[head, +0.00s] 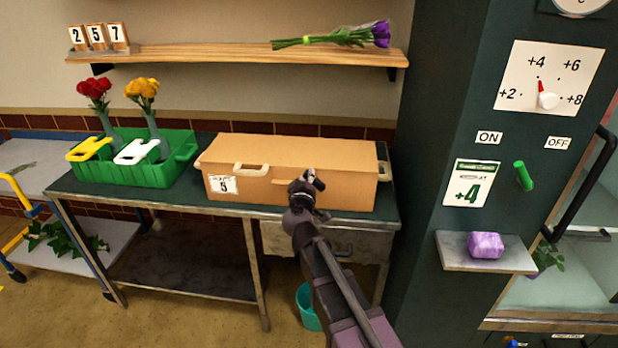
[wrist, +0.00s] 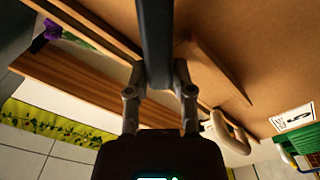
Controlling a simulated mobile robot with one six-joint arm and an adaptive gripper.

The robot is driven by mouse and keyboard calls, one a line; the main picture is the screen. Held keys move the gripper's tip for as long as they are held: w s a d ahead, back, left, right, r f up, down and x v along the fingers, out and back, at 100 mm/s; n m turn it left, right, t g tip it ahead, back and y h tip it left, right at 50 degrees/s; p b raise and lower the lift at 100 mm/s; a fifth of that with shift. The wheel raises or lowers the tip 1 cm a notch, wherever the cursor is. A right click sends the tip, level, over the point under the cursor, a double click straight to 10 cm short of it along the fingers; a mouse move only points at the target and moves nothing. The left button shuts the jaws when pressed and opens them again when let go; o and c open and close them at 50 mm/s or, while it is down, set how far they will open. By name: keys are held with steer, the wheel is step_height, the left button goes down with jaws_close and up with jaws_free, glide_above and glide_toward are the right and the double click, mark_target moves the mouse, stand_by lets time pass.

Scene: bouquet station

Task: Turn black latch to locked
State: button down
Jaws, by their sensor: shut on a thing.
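The black latch (wrist: 157,35) shows in the wrist view as a dark straight bar running from the top edge down between my fingers. My gripper (wrist: 158,78) is shut on it. In the head view my gripper (head: 307,187) is at the front face of the closed tan box (head: 240,152), right of its middle. There the gripper mostly hides the latch, and I cannot tell whether it stands at locked. The box has a white label (head: 223,185) reading 5 and pale handles.
A green crate (head: 150,178) with vases of red and yellow flowers stands left of the box. A shelf (head: 200,55) with purple flowers is above. A dark cabinet with a dial (head: 547,100), a green lever (head: 523,175) and a small ledge stands at right.

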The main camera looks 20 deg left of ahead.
steer(key=shift+f+n, duration=0.1)
steer(key=shift+n, duration=0.5)
steer(key=shift+a, duration=0.1)
steer(key=shift+c, duration=2.4)
jaws_free()
steer(key=shift+m, duration=0.4)
